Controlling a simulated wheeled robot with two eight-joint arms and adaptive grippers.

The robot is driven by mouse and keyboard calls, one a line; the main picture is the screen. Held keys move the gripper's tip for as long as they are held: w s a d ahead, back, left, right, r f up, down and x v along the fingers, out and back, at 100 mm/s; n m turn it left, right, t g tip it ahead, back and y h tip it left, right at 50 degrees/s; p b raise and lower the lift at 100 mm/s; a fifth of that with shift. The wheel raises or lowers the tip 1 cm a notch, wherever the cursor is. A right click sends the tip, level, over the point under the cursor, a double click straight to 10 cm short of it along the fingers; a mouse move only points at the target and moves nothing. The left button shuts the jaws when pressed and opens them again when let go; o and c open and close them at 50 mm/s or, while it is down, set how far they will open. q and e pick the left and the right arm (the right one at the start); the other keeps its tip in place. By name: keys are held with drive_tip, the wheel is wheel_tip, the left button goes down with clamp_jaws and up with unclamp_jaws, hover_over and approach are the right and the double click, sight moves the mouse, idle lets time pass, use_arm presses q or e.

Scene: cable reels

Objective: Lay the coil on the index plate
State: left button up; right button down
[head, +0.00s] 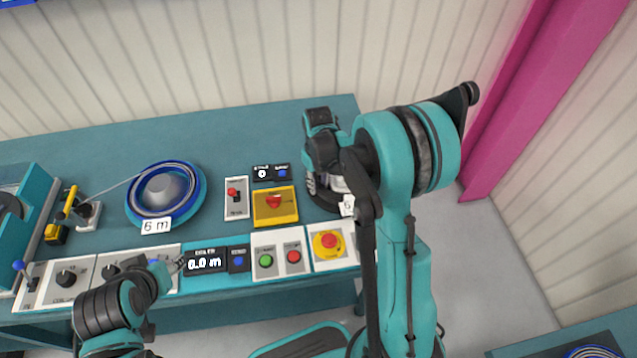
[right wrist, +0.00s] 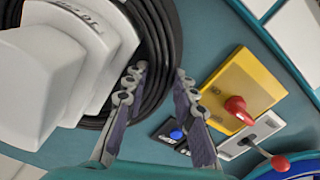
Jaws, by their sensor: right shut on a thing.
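A black cable coil (right wrist: 158,50) lies around a stepped white hub (right wrist: 70,60) in the right wrist view. In the head view the coil (head: 325,204) shows only as a dark ring at the right end of the bench, mostly covered by my right arm. My right gripper (head: 316,182) is shut on the coil's side; its two fingers (right wrist: 160,88) straddle the strands. I cannot tell which surface is the index plate or whether one lies under the coil. My left gripper (head: 178,266) is above the front controls, its fingers too small to read.
A blue coil (head: 188,207) sits on a round teal holder with a "6 m" card (head: 156,226). A yellow box with a red knob (head: 275,207) and a red-lever switch (head: 236,198) stand left of the black coil. Buttons and a display (head: 206,261) line the front edge.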

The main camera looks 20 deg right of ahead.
drive_tip(key=shift+r+p, duration=1)
drive_tip(key=shift+r, duration=0.6)
drive_tip(key=shift+r, duration=0.15)
drive_tip(key=shift+r+p, duration=1.55)
drive_tip(key=shift+r, duration=0.55)
drive_tip(key=shift+r, duration=0.1)
wheel_tip(320, 180, up, 7)
drive_tip(key=p, duration=0.4)
drive_tip(key=shift+p, duration=0.4)
wheel_tip(320, 180, up, 10)
drive_tip(key=p, duration=0.7)
